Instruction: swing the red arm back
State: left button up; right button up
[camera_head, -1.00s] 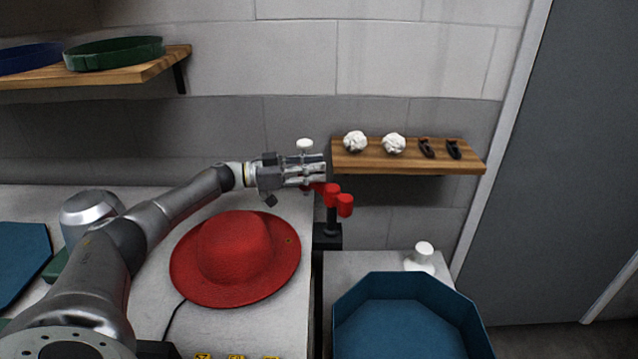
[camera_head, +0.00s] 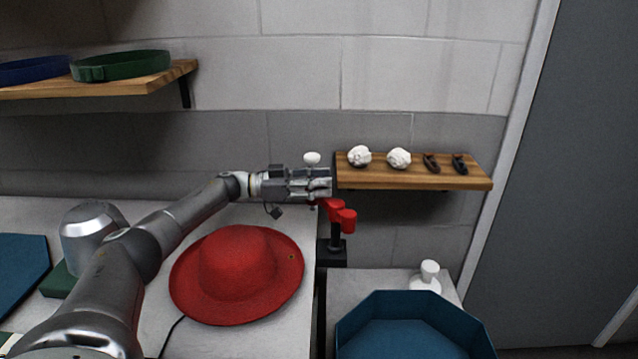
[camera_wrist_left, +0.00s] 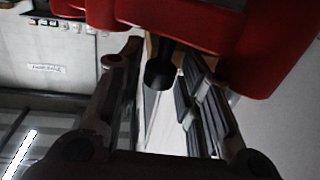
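The red arm (camera_head: 342,216) is a short red piece on a dark post (camera_head: 335,247) at the right edge of the left table. My left gripper (camera_head: 322,186) reaches in from the left, just above and behind the red arm. In the left wrist view a large red part (camera_wrist_left: 235,35) crosses the top, close to the fingertips. There the two fingers of my left gripper (camera_wrist_left: 160,58) stand apart with a gap. A dark round post end shows in the gap, not gripped. Whether a finger touches the red part I cannot tell. My right gripper is out of view.
A red hat (camera_head: 238,272) lies on the table (camera_head: 150,208) below my left arm. A white knob (camera_head: 312,159) shows behind the gripper. A wooden shelf (camera_head: 415,177) with small items is to the right. A blue tray (camera_head: 405,318) and white stamp (camera_head: 428,276) are at the lower right.

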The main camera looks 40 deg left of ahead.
pick_arm(q)
jog(key=v, duration=1.2)
